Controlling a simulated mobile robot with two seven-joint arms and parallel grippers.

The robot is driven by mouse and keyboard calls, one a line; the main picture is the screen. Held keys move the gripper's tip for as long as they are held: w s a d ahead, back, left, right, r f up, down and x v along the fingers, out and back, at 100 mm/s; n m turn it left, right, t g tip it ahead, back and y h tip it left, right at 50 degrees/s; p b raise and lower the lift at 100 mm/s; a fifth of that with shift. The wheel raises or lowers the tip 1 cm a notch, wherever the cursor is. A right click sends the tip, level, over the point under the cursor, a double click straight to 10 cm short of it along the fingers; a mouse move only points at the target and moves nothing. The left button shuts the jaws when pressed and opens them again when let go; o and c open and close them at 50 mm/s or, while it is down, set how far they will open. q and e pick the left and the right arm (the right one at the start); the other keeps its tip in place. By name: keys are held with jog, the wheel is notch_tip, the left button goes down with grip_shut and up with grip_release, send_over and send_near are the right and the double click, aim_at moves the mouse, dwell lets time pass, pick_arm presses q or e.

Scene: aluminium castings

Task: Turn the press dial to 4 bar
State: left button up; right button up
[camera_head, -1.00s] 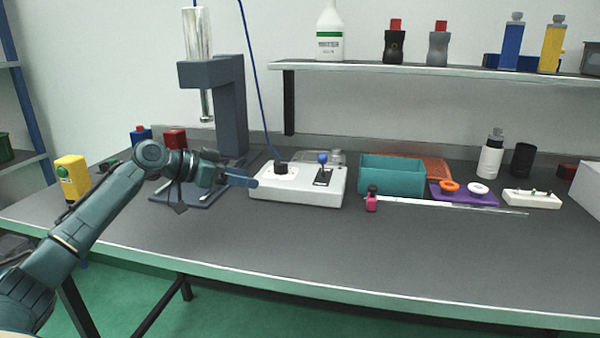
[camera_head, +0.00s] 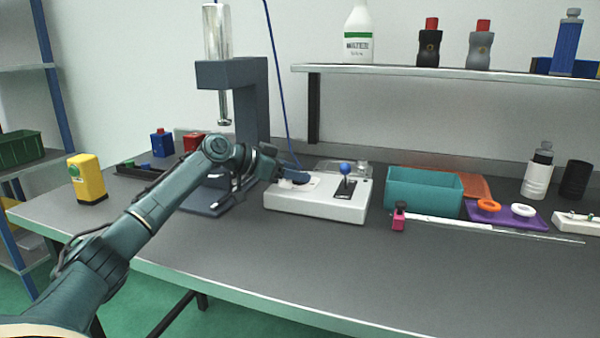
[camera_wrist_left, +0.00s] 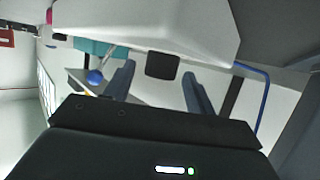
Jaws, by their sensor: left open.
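The white control box (camera_head: 318,204) stands on the bench beside the dark press (camera_head: 255,105). Its black dial (camera_wrist_left: 162,66) shows in the left wrist view, between the two finger tips in the picture. In the head view my left gripper (camera_head: 295,176) covers the dial. My left gripper is open, its blue fingers (camera_wrist_left: 159,72) spread on either side of the dial; I cannot tell whether they touch it. The dial's scale and setting cannot be read. A blue-knobbed lever (camera_head: 345,170) stands on the box, right of the gripper. My right gripper is not in view.
A teal bin (camera_head: 424,192) and a pink-and-black item (camera_head: 398,216) stand right of the box. A blue cable (camera_head: 280,90) runs down behind the gripper. A yellow block (camera_head: 87,178) is at the left. The bench front (camera_head: 400,280) is clear.

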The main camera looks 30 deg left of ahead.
pick_arm(q)
jog(key=shift+x, duration=1.1)
